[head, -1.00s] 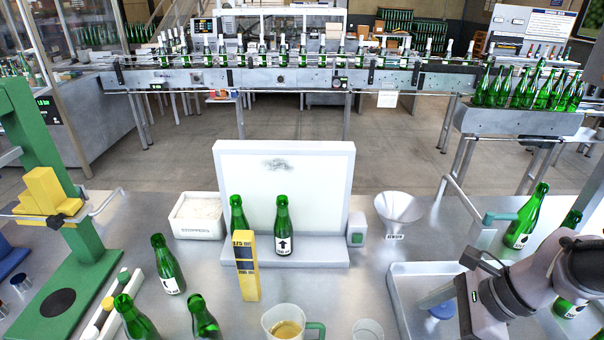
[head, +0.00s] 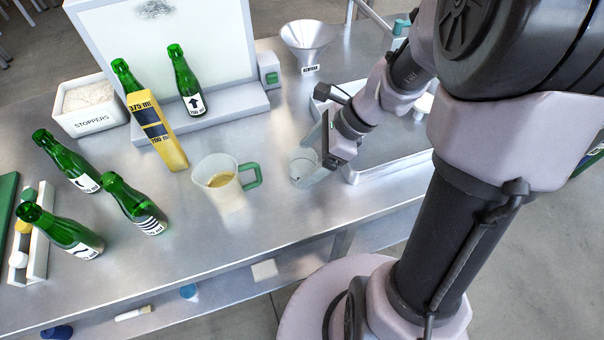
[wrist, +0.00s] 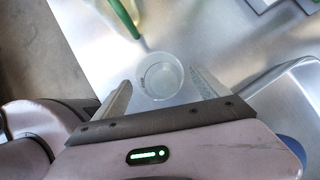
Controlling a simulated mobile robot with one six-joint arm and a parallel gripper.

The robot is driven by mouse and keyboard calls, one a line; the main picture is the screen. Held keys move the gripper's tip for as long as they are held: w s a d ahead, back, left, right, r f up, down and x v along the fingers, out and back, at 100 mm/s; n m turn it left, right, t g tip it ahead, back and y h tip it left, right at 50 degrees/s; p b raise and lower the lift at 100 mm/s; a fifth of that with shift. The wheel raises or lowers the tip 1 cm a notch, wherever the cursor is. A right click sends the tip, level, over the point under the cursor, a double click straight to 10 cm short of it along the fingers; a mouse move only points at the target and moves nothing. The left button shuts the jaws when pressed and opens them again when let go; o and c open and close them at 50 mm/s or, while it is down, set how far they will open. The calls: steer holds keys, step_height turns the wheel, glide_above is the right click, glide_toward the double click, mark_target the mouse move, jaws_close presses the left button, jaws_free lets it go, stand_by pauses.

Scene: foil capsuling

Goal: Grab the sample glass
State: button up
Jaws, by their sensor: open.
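The sample glass (head: 303,166) is a small clear cup on the steel bench, between the jug and the tray. In the wrist view the glass (wrist: 161,75) stands upright, seen from above, just ahead of and between the two fingertips. My gripper (head: 318,164) is open at the glass in the head view. In the wrist view my gripper (wrist: 160,92) has one finger to the left and one to the right of the glass. I cannot tell whether either finger touches it.
A jug (head: 222,182) with amber liquid and a green handle stands left of the glass. A metal tray (head: 395,150) lies to the right, under my arm. Green bottles (head: 135,205), a yellow gauge block (head: 157,130) and a stoppers box (head: 90,105) stand further left. A funnel (head: 307,45) is behind.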

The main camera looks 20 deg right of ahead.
mark_target(302, 164)
steer(key=x, duration=0.3)
steer(key=shift+w+d+b, duration=0.1)
steer(key=shift+b, duration=0.3)
steer(key=shift+r, duration=0.15)
steer(key=shift+c, duration=0.6)
steer(key=c, duration=1.3)
